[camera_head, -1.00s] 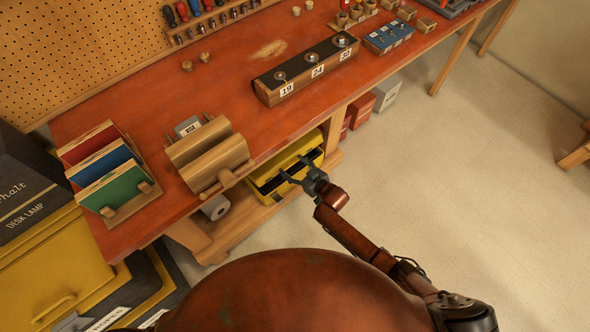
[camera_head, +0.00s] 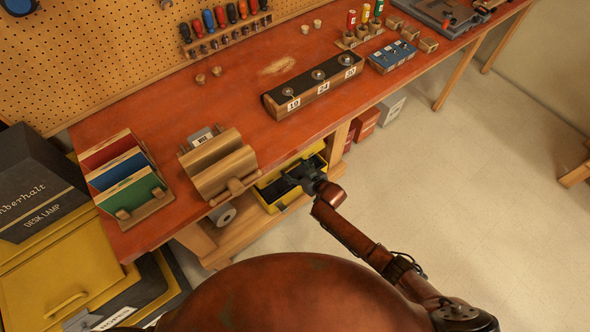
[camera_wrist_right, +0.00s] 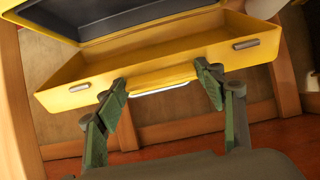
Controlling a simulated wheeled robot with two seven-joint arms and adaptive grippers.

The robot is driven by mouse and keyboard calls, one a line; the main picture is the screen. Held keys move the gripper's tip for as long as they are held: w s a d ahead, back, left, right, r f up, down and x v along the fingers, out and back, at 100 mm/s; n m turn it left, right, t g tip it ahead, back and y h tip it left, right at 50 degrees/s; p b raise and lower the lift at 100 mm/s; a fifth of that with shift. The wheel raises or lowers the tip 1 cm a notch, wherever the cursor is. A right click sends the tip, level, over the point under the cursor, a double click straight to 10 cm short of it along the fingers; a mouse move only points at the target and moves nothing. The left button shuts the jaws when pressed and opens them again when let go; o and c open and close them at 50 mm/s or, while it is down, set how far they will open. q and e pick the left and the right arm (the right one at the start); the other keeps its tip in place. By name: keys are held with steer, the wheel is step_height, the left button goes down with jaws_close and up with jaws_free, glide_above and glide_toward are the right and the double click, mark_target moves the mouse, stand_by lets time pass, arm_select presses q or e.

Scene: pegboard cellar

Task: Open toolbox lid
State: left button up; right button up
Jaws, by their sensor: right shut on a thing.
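The yellow toolbox (camera_head: 270,206) sits on the low shelf under the workbench, partly hidden by the bench edge and my right gripper. Its dark interior shows between yellow rims, so the lid is at least partly open. In the right wrist view the yellow lid (camera_wrist_right: 150,55) has two grey latches and a yellow handle strip on its near edge. My right gripper (camera_head: 303,176) is at the toolbox's near side. In the right wrist view its green-grey fingers (camera_wrist_right: 161,77) are shut on that handle strip, one at each end. My left gripper is out of view.
The red workbench (camera_head: 240,110) overhangs the toolbox. A wooden holder (camera_head: 220,165) stands on its edge just above. A table leg (camera_head: 337,143) and red boxes (camera_head: 367,122) stand to the right.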

steer(key=shift+w+a+r, duration=0.1)
steer(key=shift+w+r, duration=0.05)
steer(key=shift+r, duration=0.15)
steer(key=o, duration=1.7)
steer(key=shift+f, duration=0.15)
steer(key=shift+s, duration=0.2)
steer(key=v, duration=1.2)
steer(key=shift+f, duration=0.1)
